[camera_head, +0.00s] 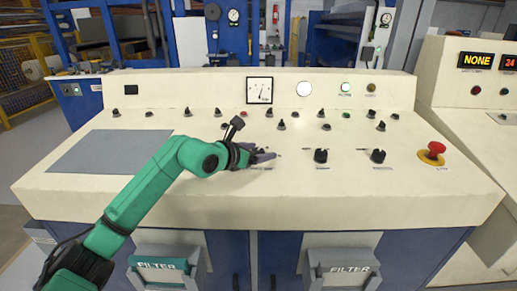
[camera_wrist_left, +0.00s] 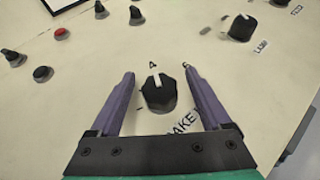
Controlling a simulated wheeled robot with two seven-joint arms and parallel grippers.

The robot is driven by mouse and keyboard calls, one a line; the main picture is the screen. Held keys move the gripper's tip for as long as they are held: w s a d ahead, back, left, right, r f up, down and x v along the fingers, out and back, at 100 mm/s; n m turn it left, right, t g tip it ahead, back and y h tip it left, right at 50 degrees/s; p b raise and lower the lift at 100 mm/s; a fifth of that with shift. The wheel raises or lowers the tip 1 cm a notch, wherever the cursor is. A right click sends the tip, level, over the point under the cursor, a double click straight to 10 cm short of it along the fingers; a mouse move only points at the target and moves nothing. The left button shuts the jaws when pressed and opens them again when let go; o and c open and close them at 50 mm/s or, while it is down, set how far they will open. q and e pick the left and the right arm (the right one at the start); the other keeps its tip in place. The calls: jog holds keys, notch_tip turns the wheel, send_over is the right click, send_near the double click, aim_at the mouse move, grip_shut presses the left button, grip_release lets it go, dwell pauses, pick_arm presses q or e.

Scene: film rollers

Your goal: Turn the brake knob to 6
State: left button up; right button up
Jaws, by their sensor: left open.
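The black brake knob (camera_wrist_left: 158,93) sits on the cream panel in the left wrist view. Its white mark points up, close to the printed 4 (camera_wrist_left: 152,65); the printed 6 (camera_wrist_left: 186,65) is to the right. Part of the label below reads "AKE". My left gripper (camera_wrist_left: 159,74) is open, with one purple finger on each side of the knob and visible gaps to both. In the head view the left gripper (camera_head: 266,156) is low over the console's front middle and hides the knob. My right gripper is not in view.
Two more black knobs (camera_head: 320,156) (camera_head: 378,156) and a red emergency button (camera_head: 432,151) stand to the right on the console. Several small switches line the back. A flat grey plate (camera_head: 105,150) covers the left part.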

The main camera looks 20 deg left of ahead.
pick_arm(q)
grip_shut()
jog(key=shift+f+m+g+h+b, duration=0.1)
jog(key=shift+m+g+h+b, duration=0.2)
jog(key=shift+m+h, duration=0.1)
jog(key=shift+m+g+h+b, duration=0.3)
jog(key=shift+m+h, duration=0.3)
jog(key=shift+h, duration=0.1)
jog(key=m+g+h, duration=0.2)
jog(key=shift+m+b, duration=0.3)
jog(key=shift+b, duration=0.05)
jog(key=m+g, duration=0.1)
jog(key=m+g+h, duration=0.1)
jog(key=shift+r+m+h+p, duration=0.25)
jog(key=shift+m+h+p, duration=0.05)
jog(key=shift+m+g+h+p, duration=0.4)
jog(key=shift+m+g+p, duration=0.1)
jog(key=shift+m+g, duration=0.55)
jog(key=shift+s+f+m+g, duration=0.1)
jog(key=shift+m+g, duration=0.35)
jog(key=shift+g, duration=0.3)
